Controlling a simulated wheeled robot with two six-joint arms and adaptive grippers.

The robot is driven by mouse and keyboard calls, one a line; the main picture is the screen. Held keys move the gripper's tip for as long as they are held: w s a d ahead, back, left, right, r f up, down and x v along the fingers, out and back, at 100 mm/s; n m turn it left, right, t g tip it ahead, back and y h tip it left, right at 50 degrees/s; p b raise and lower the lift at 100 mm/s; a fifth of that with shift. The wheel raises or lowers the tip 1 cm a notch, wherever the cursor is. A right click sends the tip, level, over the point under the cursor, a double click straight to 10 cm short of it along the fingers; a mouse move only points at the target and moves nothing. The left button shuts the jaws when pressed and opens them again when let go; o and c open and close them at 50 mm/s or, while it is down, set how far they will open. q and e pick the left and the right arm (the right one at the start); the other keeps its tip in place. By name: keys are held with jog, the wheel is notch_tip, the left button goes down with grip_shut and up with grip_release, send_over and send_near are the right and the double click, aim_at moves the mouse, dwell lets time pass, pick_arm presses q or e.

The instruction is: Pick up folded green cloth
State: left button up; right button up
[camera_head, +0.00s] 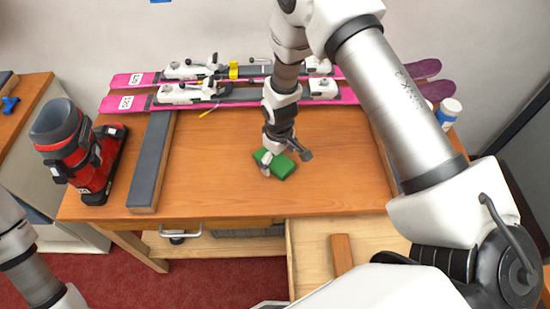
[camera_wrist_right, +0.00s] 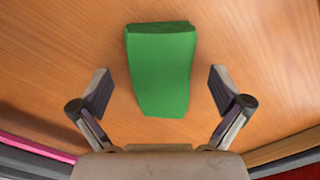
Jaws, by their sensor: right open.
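The folded green cloth (camera_head: 281,166) lies on the wooden bench, near its middle. In the right wrist view the cloth (camera_wrist_right: 161,70) is a thick green block between and beyond the fingertips. My right gripper (camera_head: 284,160) is right above the cloth and hides part of it in the head view. In the right wrist view the right gripper (camera_wrist_right: 159,90) is open, with one finger on each side of the cloth and a gap on both sides. My left arm shows at the lower left of the head view, but its gripper is out of the picture.
Pink skis (camera_head: 345,96) with bindings lie along the bench's back. A red and black ski boot (camera_head: 92,165) stands at the left, beside a long grey-topped block (camera_head: 152,160). A white bottle (camera_head: 449,112) stands at the right. An open drawer (camera_head: 310,245) juts out in front.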

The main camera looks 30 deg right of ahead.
jog(key=shift+f, duration=0.25)
jog(key=c, duration=1.2)
jog(key=shift+r, duration=0.1)
